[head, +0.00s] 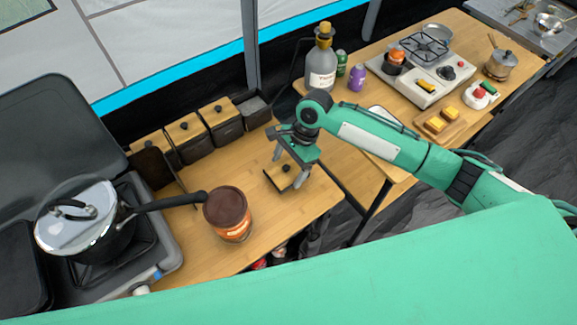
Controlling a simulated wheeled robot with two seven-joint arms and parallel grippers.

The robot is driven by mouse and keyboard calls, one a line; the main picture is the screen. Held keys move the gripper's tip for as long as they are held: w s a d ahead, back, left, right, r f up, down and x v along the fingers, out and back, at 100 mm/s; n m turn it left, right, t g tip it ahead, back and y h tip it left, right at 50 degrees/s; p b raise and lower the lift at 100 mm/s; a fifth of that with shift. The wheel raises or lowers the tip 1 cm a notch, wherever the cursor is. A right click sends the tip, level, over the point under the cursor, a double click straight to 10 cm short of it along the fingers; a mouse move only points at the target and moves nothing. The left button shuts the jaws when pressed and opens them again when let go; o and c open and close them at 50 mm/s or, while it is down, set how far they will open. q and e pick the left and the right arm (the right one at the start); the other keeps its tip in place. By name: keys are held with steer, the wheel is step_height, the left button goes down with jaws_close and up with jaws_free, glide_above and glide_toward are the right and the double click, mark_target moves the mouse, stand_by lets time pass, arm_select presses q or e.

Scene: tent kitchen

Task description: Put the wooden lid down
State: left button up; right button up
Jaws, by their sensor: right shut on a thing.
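The wooden lid (283,183) is a small square pale-wood piece with a dark knob. It is at the right part of the wooden counter (290,215), near its right edge. My right gripper (292,166) points down over it and is shut on its knob. The lid looks level and very low over the counter; I cannot tell whether it touches the wood. My left gripper is not in view.
Dark canisters with wooden lids (184,128) (218,112) line the back of the counter. A brown-topped jar (228,214) stands left of the lid, near a pot (95,220) on a stove. A bottle (321,65) and a burner (421,75) are on the right table.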

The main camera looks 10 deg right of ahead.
steer(key=shift+f, duration=0.55)
steer(key=o, duration=1)
steer(key=shift+f, duration=0.1)
steer(key=shift+c, duration=0.2)
steer(key=shift+w+d+r, duration=0.1)
steer(key=shift+r, duration=0.25)
steer(key=b+v, duration=0.1)
steer(key=v, duration=1)
steer(key=shift+d+r, duration=0.2)
steer(key=shift+r, duration=0.05)
steer(key=shift+f, duration=0.1)
